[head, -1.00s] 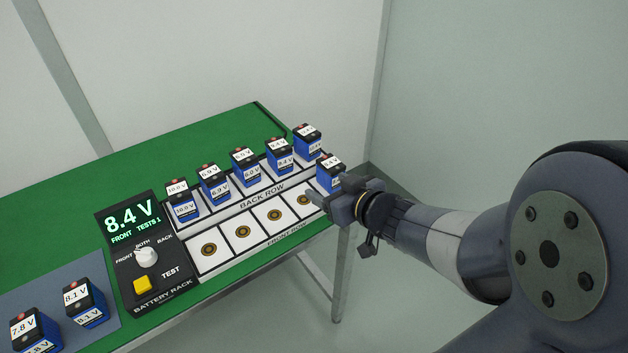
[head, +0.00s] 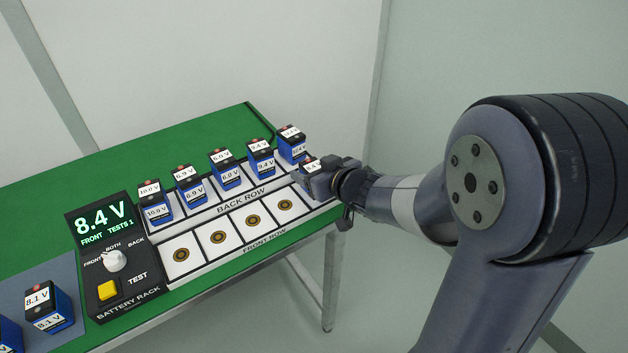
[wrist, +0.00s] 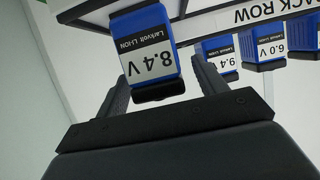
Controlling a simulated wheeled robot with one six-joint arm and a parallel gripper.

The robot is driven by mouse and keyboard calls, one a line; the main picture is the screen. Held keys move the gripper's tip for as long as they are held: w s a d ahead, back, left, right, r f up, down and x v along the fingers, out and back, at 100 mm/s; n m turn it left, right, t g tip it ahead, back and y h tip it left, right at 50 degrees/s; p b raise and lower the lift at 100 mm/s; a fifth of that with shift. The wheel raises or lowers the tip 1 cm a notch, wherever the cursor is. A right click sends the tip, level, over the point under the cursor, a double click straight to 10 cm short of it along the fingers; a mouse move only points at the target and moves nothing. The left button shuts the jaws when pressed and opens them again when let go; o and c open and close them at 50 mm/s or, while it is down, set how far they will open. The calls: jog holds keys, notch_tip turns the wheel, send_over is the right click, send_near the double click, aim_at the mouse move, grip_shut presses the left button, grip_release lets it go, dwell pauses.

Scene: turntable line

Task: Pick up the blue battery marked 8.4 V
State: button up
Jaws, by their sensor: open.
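The blue battery marked 8.4 V (wrist: 148,55) stands between the two open fingers of my gripper (wrist: 160,85) in the wrist view, its label upside down there. Whether the fingers touch it I cannot tell. In the head view my gripper (head: 318,184) is at the right end of the front row. It hides most of that battery, leaving only the top label (head: 309,166) in sight.
Several blue batteries stand in the back row of the battery rack (head: 215,208), close behind; one is marked 9.4 V (head: 262,158). The other front-row slots are empty. The tester display (head: 100,219) reads 8.4 V. An 8.1 V battery (head: 47,308) stands at left.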

jog(key=shift+x, duration=1.05)
jog(key=c, duration=1.4)
